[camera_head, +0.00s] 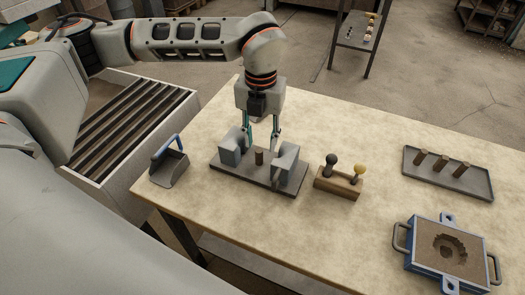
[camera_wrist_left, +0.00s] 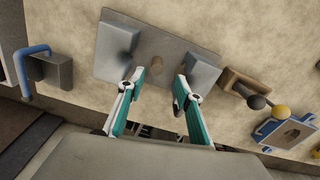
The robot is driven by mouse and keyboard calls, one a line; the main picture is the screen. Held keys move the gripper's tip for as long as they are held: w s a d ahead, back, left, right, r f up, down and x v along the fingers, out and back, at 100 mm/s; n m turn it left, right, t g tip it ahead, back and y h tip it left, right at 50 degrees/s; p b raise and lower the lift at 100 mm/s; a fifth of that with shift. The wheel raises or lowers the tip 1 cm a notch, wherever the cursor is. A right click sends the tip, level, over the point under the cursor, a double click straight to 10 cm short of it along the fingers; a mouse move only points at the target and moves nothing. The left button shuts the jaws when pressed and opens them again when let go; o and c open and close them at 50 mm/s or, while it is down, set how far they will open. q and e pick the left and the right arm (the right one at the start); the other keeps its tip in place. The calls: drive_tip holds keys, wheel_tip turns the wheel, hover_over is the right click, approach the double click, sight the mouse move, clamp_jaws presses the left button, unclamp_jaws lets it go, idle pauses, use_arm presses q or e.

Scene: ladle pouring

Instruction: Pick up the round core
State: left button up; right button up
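A small brown round core (camera_head: 259,157) stands upright on a dark grey plate (camera_head: 250,179), between a grey block at left (camera_head: 230,150) and one at right (camera_head: 285,165). In the left wrist view the core's round top (camera_wrist_left: 155,66) shows just past the fingertips, near the middle. My left gripper (camera_head: 261,148) points down over the plate. Its fingers (camera_wrist_left: 160,80) are spread and empty, one toward each side of the core. Whether they reach down to the core's height is hard to tell. My right gripper is not in view.
A wooden stand (camera_head: 338,187) holds two knobbed tools. A blue-framed sand mould (camera_head: 470,276) sits front right. A blue-handled scoop (camera_head: 170,169) lies left of the plate.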

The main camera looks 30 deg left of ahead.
sight(259, 150)
use_arm(q)
drive_tip(key=shift+s+a+f, duration=0.1)
drive_tip(key=shift+f, duration=0.8)
drive_tip(key=shift+w+a+f, duration=0.15)
drive_tip(key=shift+f, duration=1.05)
drive_tip(key=shift+w+a+f, duration=0.1)
drive_tip(key=shift+a+f, duration=0.05)
drive_tip(key=shift+f, duration=1)
drive_tip(key=c, duration=0.8)
